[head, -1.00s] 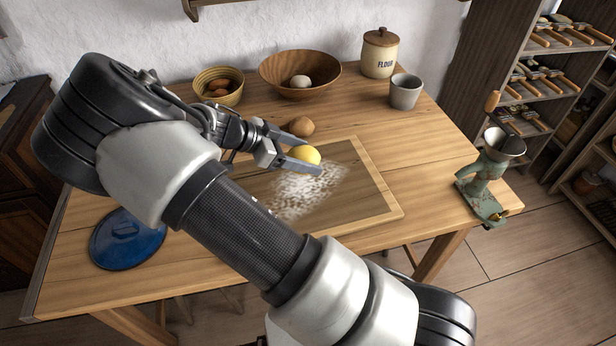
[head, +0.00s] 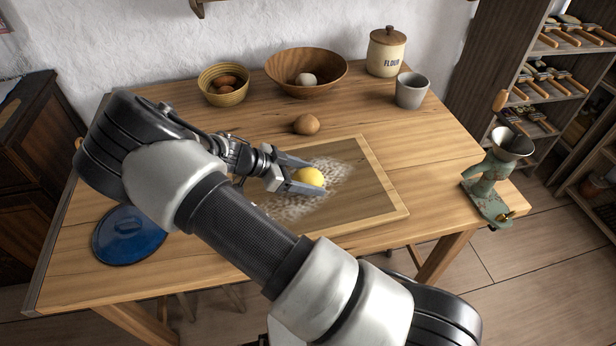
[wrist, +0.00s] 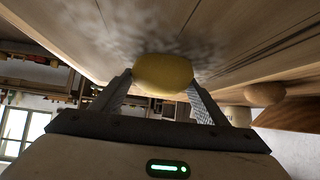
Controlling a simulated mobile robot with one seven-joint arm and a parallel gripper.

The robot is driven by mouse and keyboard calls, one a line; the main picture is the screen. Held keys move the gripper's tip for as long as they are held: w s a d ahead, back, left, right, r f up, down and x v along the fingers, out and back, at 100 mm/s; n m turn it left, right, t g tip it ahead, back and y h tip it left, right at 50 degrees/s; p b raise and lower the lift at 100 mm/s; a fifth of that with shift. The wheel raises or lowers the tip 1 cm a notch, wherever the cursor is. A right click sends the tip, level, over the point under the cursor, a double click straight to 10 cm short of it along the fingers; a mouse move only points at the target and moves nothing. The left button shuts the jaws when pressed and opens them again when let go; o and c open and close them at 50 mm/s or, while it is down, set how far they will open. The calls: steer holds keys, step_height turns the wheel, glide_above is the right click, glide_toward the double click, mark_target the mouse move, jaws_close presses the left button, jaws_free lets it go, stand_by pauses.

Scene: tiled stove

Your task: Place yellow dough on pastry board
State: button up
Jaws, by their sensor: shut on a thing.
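The yellow dough (head: 309,177) is a small smooth ball held between the fingertips of my gripper (head: 301,178). In the wrist view the dough (wrist: 163,73) sits between both fingers of my gripper (wrist: 163,85), with the floured surface close beyond it. The pastry board (head: 372,207) is a framed wooden rectangle on the table, dusted with white flour. The dough is over the floured part of the board. I cannot tell whether it touches the board. My arm hides the board's left part.
A brown egg-like ball (head: 306,124) lies just behind the board. A bowl of eggs (head: 223,95), a wooden bowl (head: 285,83), a flour jar (head: 386,53) and a grey cup (head: 411,92) stand at the back. A blue lid (head: 128,236) lies left; a green grinder (head: 488,190) stands right.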

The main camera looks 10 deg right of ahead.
steer(key=o, duration=1.2)
